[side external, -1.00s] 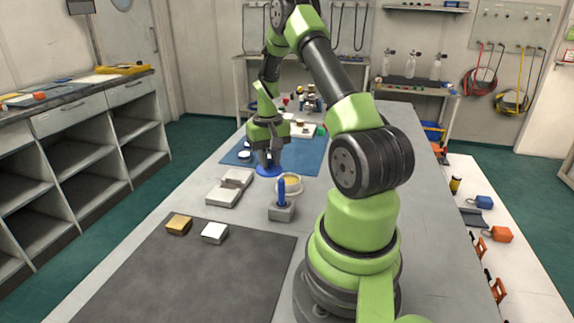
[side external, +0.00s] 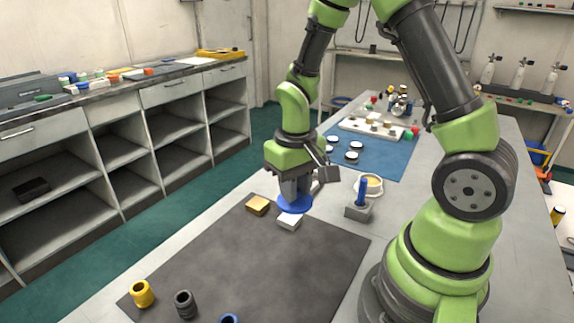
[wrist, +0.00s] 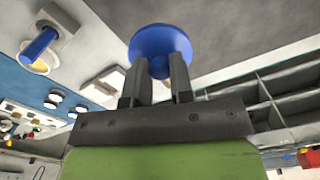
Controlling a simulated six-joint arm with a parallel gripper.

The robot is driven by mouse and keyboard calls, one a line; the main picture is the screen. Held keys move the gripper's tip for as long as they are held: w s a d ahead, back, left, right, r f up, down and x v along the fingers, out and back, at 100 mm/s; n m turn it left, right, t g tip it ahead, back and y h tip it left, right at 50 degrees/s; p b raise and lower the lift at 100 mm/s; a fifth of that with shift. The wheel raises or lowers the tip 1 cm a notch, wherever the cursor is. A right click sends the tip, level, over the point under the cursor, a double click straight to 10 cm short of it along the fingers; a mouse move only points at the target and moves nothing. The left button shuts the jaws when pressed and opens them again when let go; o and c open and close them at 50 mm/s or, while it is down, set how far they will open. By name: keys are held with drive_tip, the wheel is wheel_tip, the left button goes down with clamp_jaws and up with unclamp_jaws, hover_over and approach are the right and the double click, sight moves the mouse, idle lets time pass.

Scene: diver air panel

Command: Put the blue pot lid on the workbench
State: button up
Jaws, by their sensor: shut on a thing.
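The blue pot lid (side external: 297,204) is a round disc held under my gripper (side external: 295,192) in the side view, near the far edge of the dark grey mat. In the wrist view the lid (wrist: 160,42) sits between the fingertips of my gripper (wrist: 160,68), which is shut on it. The workbench (side external: 232,202) is the long light grey top below. The lid appears close above the bench or mat; the exact gap is hard to tell.
A grey holder with a blue handle (side external: 361,200) and a cream bowl (side external: 372,184) stand to the right. Yellow (side external: 142,294) and dark (side external: 185,304) cylinders stand at the front.

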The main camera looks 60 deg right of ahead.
sight(338, 247)
drive_tip(key=s+d+f+m, duration=0.1)
drive_tip(key=s+f+m, duration=0.1)
drive_tip(key=s+d+f+m, duration=0.1)
drive_tip(key=s+f+m, duration=0.1)
drive_tip(key=s+m, duration=0.1)
drive_tip(key=s+d+f+m, duration=0.1)
drive_tip(key=s+f+m, duration=0.1)
drive_tip(key=s+f, duration=0.1)
drive_tip(key=shift+d+m, duration=0.15)
drive_tip(key=shift+m, duration=0.15)
drive_tip(key=shift+s+f, duration=0.15)
drive_tip(key=shift+f, duration=1.2)
drive_tip(key=shift+f, duration=0.25)
drive_tip(key=o, duration=0.9)
drive_tip(key=shift+o, duration=0.2)
